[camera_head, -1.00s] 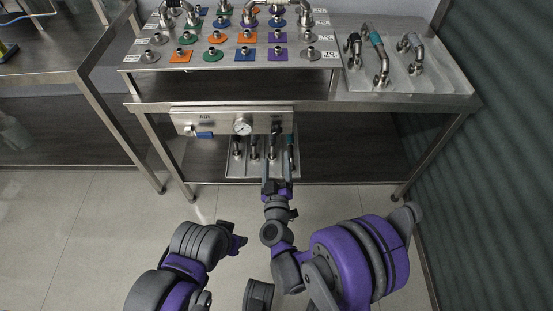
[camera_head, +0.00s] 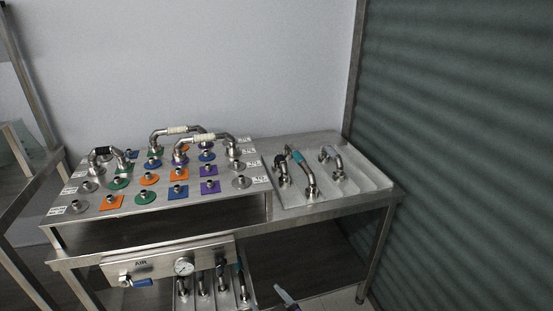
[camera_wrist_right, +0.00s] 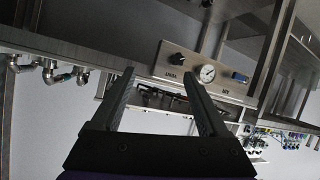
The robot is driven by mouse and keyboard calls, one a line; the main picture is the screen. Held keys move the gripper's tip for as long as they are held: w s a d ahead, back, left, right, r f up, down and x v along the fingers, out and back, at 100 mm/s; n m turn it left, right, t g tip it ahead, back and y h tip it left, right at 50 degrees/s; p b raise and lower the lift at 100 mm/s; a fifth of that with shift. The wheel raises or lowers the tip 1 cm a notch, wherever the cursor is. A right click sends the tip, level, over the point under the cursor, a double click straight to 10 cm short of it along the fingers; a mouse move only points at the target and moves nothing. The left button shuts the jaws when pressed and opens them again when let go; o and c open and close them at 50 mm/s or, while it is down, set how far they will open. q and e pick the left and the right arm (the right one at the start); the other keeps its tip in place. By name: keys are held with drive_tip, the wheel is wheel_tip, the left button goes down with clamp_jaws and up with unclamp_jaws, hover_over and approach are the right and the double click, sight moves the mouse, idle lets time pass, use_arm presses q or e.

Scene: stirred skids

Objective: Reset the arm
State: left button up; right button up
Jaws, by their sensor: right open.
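My right gripper (camera_head: 282,296) shows only by its fingertips at the bottom edge of the head view, to the right of the lower rack (camera_head: 212,300) of bent pipes. In the right wrist view its two fingers (camera_wrist_right: 160,88) stand wide apart with nothing held between them. A panel with a gauge (camera_wrist_right: 207,74) appears beyond the fingers in that view. The rest of the right arm is out of the head view. My left gripper is out of view.
A steel table (camera_head: 330,214) carries a board (camera_head: 135,201) of coloured ports with several fitted pipes, and a tray (camera_head: 350,190) of loose pipes. A gauge panel (camera_head: 215,256) hangs below the front edge. A dark corrugated wall (camera_head: 460,150) closes the right side.

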drive_tip(key=s+d+f+m+g+h, duration=0.2)
drive_tip(key=s+d+m+g+h, duration=0.15)
drive_tip(key=s+d, duration=0.7)
drive_tip(key=s+d+f+m+g+h, duration=0.25)
drive_tip(key=s+d+m+g, duration=0.2)
drive_tip(key=s+d, duration=0.6)
use_arm(q)
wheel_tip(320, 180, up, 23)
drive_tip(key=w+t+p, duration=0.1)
drive_tip(key=p, duration=1.9)
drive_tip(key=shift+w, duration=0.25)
use_arm(e)
wheel_tip(320, 180, up, 24)
drive_tip(key=a+t, duration=0.1)
drive_tip(key=shift+w+f+t, duration=0.2)
drive_tip(key=shift+w+t, duration=0.1)
drive_tip(key=shift+t, duration=0.1)
